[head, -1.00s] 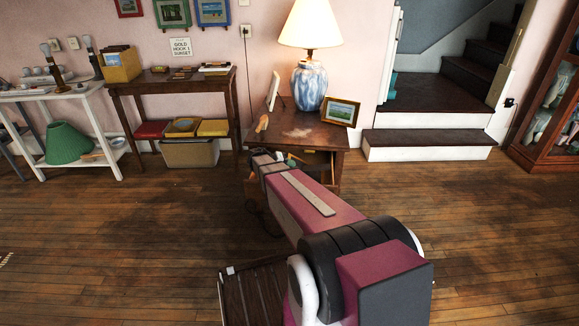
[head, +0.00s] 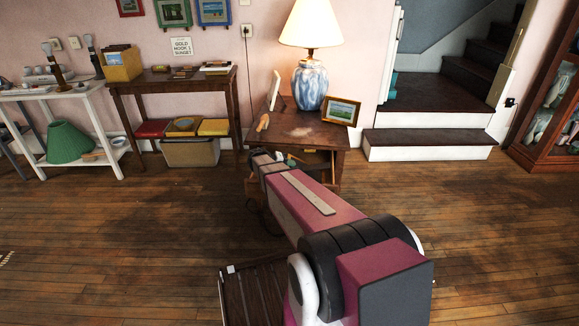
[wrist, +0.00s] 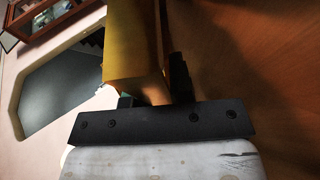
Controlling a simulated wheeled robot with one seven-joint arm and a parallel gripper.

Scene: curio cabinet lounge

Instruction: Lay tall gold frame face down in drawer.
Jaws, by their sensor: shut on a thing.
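In the wrist view my gripper (wrist: 153,92) is shut on a gold-yellow, flat-sided thing (wrist: 130,48), which looks like the edge of the tall gold frame. Its face and far end are out of sight. In the head view my gripper and what it holds are mostly hidden behind my arm at the front of the wooden side table (head: 290,127). The drawer (head: 318,162) shows as a dark opening under the tabletop, partly covered by my arm. I cannot tell whether the held thing touches it.
On the table stand a lamp (head: 309,85), a small framed landscape (head: 341,111), a pale leaning frame (head: 274,91) and a small orange-brown object (head: 262,122). Steps (head: 428,144) lie to the right and a console table (head: 172,82) to the left. The wooden floor between is open.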

